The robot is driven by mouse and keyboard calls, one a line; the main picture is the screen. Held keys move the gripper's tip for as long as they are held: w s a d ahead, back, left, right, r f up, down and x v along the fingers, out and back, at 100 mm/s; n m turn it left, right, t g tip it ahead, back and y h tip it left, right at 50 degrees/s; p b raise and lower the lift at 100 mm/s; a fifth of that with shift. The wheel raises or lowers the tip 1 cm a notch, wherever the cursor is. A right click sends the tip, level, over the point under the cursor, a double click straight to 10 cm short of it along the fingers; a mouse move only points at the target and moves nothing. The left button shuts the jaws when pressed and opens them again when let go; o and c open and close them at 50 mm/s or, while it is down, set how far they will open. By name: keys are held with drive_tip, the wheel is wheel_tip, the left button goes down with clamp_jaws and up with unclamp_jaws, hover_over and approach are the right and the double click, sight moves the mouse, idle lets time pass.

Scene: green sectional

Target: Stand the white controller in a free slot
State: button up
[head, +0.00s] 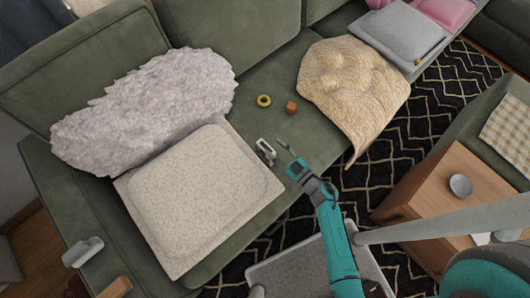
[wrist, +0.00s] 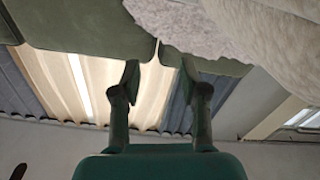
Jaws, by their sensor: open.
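A white blocky object (head: 82,252) lies on the green sofa arm at the lower left in the head view; it may be the white controller, but its details are too small to tell. A small grey-and-white frame-like piece (head: 266,150) shows at the right edge of the cream cushion, just left of my gripper (head: 287,150); I cannot tell whether it has slots. My gripper is open and empty above the sofa's front edge. In the wrist view its two fingers (wrist: 160,78) stand apart with nothing between them. No controller or slot shows in the wrist view.
A cream cushion (head: 200,195) and fluffy grey pillow (head: 145,110) fill the left seat. A tan blanket (head: 350,85) drapes right. A wooden table with a bowl (head: 461,186) stands right.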

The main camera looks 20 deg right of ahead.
drive_tip(key=m, duration=0.2)
approach(261, 143)
drive_tip(key=w, duration=0.2)
drive_tip(key=shift+w+a+f+m, duration=0.3)
drive_tip(key=shift+w+a, duration=0.2)
drive_tip(key=shift+w, duration=0.3)
drive_tip(key=shift+x, duration=3.1)
drive_tip(key=shift+f, duration=0.1)
clamp_jaws()
